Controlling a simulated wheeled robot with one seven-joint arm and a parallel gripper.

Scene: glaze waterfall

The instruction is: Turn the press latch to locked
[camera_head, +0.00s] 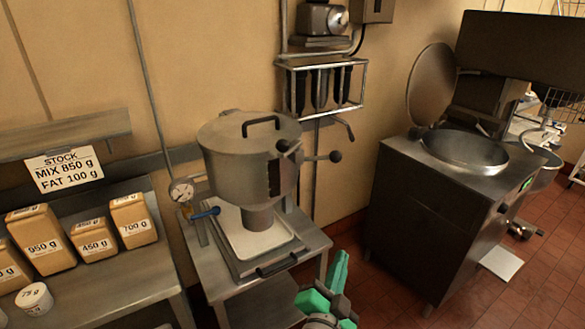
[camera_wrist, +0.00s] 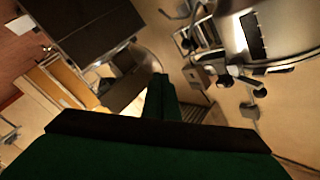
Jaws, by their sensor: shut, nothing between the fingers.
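The press (camera_head: 238,160) is a grey metal drum with a lid handle, standing over a pale tray on a small steel table. On its right side are dark fittings and a lever with a black ball knob (camera_head: 335,156), which looks like the latch. Its setting cannot be read. In the wrist view the press (camera_wrist: 285,35) is at the upper right, with the black knobs (camera_wrist: 260,92) at its edge. My gripper (camera_head: 340,262) has green fingers, shut and empty, low and to the right of the press, apart from it. It also shows in the wrist view (camera_wrist: 158,82).
A blue-handled valve (camera_head: 205,213) and gauge (camera_head: 181,190) are left of the press. A wall rack (camera_head: 322,85) hangs above right. A dark cabinet with a round basin (camera_head: 465,150) stands right, with floor between.

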